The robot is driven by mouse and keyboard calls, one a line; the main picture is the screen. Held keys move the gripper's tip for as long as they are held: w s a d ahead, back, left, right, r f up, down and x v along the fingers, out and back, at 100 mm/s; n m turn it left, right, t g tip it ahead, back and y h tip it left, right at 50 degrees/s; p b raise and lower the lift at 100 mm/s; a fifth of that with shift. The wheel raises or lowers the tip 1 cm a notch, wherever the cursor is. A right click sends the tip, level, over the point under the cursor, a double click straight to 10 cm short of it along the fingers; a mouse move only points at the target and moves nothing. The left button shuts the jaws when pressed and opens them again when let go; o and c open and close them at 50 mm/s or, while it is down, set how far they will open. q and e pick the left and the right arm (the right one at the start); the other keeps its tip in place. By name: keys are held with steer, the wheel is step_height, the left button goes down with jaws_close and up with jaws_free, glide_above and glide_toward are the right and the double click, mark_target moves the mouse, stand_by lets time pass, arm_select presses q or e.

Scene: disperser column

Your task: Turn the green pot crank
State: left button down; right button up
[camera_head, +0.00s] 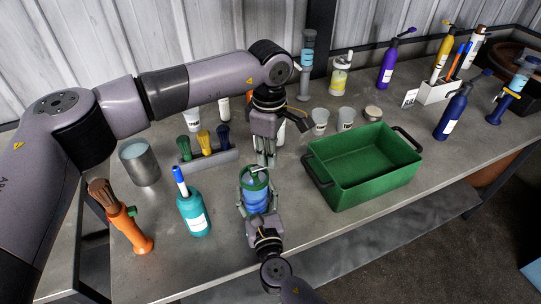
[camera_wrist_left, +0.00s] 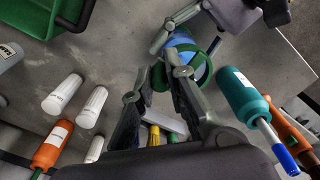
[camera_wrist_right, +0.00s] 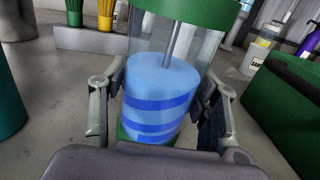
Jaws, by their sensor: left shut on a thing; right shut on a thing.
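The green pot (camera_head: 256,199) is a clear cylinder with green rims and blue striped contents, upright near the front of the table. Its green top (camera_wrist_right: 210,12) and a grey rod down into the blue part show in the right wrist view. My right gripper (camera_wrist_right: 160,103) is shut around the pot's sides from the front. The pot's small crank (camera_head: 258,171) is on top. My left gripper (camera_head: 265,163) points down from above, shut on the crank, with its fingertips hiding part of it. In the left wrist view, the pot (camera_wrist_left: 187,45) lies just past the fingers.
A teal bottle (camera_head: 194,215) and an orange brush holder (camera_head: 133,226) stand left of the pot. A brush rack (camera_head: 222,158) and a metal beaker (camera_head: 139,164) are behind left. A green bin (camera_head: 365,180) is close on the right. White cups (camera_head: 320,122) stand behind.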

arm_select(q)
steer(key=shift+w+a+n, duration=0.45)
steer(key=shift+a+n, duration=0.25)
steer(key=shift+n, duration=1.9)
steer(key=shift+w+a+n, duration=0.45)
steer(key=shift+a+n, duration=0.3)
steer(key=shift+n, duration=1.85)
steer(key=shift+w+a+n, duration=0.45)
steer(key=shift+a+n, duration=0.25)
steer(key=shift+n, duration=1.9)
steer(key=c, duration=1.6)
jaws_free()
steer(key=shift+o, duration=0.2)
step_height(320, 180, up, 12)
